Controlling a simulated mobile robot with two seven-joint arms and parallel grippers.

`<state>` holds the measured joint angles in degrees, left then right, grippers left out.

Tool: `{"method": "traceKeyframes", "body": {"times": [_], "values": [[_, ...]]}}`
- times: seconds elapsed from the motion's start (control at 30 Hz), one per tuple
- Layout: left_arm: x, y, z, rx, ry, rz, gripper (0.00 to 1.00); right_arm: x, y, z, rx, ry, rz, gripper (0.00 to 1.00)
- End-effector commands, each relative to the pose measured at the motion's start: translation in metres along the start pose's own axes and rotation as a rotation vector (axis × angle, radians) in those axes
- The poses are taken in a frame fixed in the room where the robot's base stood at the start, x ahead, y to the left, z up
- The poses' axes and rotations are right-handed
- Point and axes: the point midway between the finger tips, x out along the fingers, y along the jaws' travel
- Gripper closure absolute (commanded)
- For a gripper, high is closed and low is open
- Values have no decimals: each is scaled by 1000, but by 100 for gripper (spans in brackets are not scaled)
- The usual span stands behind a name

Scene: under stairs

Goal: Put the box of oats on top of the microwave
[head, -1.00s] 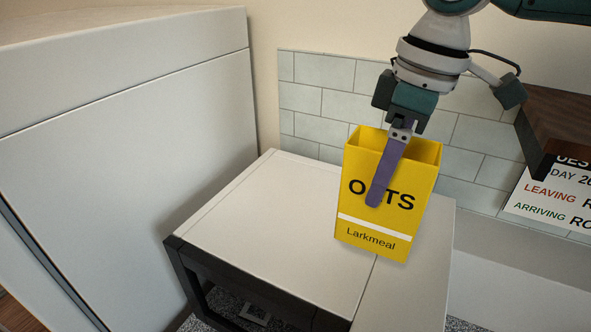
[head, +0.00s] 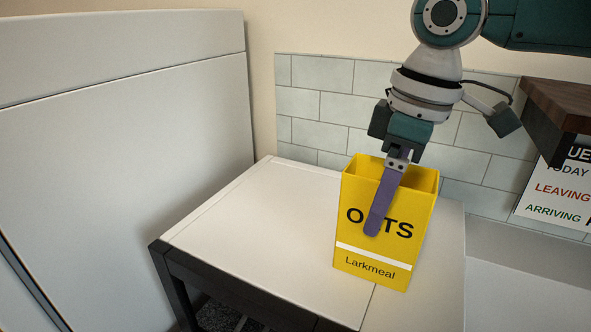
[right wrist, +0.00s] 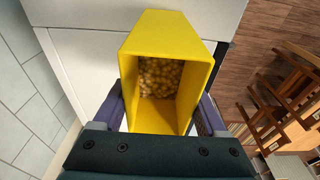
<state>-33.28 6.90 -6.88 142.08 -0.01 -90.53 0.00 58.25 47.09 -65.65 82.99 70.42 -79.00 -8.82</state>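A yellow open-topped box of oats (head: 384,252), marked "OATS" and "Larkmeal", is upright in the head view, tilted slightly. My right gripper (head: 385,205) is shut on it, with one purple finger across its front face. In the right wrist view (right wrist: 160,105) the box is between both purple fingers, with pale grains inside. A white-topped, dark-fronted unit (head: 260,225), which looks like the microwave, is below and left of the box. The box overlaps its right part; I cannot tell whether they touch. My left gripper is out of view.
A tall white cabinet (head: 120,170) stands at the left, close to the unit. A tiled wall (head: 320,105) is behind. A dark wooden shelf (head: 560,105) and a printed sign (head: 560,190) are at the right. Wooden chairs (right wrist: 275,100) show in the wrist view. The unit's left top is clear.

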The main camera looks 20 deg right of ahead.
Motion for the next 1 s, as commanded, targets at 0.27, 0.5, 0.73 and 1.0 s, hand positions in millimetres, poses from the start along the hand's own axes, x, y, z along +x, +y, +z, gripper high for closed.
{"method": "traceKeyframes", "body": {"times": [0.27, 0.5, 0.73, 1.0], "values": [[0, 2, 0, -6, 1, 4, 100, 0, 0, 0, 0, 0, 0, 0], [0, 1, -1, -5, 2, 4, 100, -3, 0, -1, -1, 0, 0, 0], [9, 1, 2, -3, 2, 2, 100, -37, 1, -1, -2, 5, 3, 0], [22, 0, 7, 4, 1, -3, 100, -96, 0, -1, -1, 4, 3, 0]]}}
